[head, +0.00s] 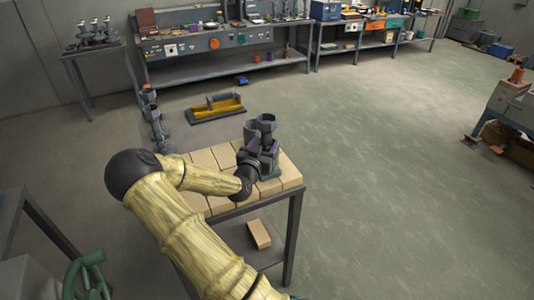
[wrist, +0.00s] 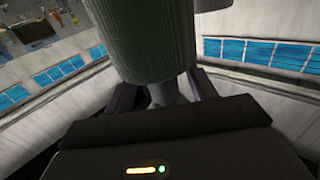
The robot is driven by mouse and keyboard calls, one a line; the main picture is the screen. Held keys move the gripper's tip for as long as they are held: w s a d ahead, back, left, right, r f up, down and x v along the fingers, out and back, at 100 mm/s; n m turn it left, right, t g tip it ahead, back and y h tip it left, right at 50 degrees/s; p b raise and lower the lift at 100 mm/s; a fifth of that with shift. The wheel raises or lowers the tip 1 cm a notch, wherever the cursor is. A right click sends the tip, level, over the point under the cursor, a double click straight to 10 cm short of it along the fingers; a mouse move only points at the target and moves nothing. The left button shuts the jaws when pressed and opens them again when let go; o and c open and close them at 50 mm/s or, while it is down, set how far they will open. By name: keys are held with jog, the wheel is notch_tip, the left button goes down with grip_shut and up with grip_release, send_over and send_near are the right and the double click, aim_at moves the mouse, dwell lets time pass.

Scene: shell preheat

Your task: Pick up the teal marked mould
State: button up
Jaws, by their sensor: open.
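Dark grey cylindrical moulds (head: 266,124) stand in a cluster on the brick-topped table, with a small teal patch low at the base and a purple patch at the side. Which one carries the teal mark I cannot tell for certain. My gripper (head: 258,162) is at the cluster, on its near side, and partly hides it. In the wrist view a large ribbed grey-green cylinder (wrist: 156,38) fills the upper middle, in front of and between the two dark fingers of my gripper (wrist: 162,92). The fingers are apart. Whether they touch the cylinder I cannot tell.
Pale bricks (head: 222,154) cover the table top, and one loose brick (head: 258,234) lies on its lower shelf. A yellow tray (head: 216,108) is on the floor behind. A workbench (head: 225,42) lines the back wall.

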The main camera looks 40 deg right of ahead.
jog(key=shift+x, duration=0.85)
jog(key=shift+w+d, duration=0.25)
jog(key=shift+w, duration=0.05)
jog(key=shift+s, duration=0.2)
jog(key=shift+d, duration=0.1)
jog(key=shift+r, duration=0.1)
grip_shut()
